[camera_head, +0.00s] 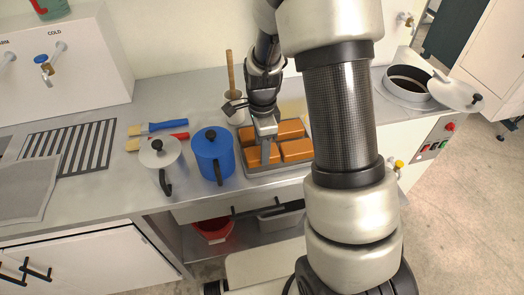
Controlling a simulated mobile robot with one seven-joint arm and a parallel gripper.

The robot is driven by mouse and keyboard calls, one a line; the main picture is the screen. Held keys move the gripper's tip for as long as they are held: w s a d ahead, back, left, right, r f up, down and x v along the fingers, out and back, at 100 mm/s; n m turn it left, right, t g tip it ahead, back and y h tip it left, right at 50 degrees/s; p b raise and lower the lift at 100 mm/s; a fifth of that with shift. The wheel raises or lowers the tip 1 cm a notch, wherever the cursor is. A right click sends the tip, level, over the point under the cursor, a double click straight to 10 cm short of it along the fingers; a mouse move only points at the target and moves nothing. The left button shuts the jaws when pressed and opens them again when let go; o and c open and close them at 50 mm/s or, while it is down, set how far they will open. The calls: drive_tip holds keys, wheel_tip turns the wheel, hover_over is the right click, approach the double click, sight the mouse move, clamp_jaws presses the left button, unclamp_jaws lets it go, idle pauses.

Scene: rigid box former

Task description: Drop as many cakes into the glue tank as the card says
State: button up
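Several orange-brown cakes (297,150) lie in a grey tray (284,169) on the counter, partly hidden by my arm. My gripper (266,154) points down over the tray, with its fingertips among the cakes at the left. Whether the fingers are apart or closed on a cake cannot be made out. The glue tank (393,91) is the round metal vessel at the right, open, with dark content inside. Its lid (452,94) with a black knob lies tilted at its right side. No card can be read; a pale yellow patch (292,110) shows behind the tray.
A blue lidded jug (213,160) and a grey lidded pot (160,160) stand left of the tray. Two brushes (160,127), a striped rack (72,147) and a grey mesh sheet (25,187) lie further left. A stick in a white pot (232,105) stands behind. A button panel (434,139) is below the tank.

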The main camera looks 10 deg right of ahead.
wheel_tip(320, 180, up, 9)
drive_tip(key=shift+r+p, duration=0.2)
drive_tip(key=shift+p, duration=0.1)
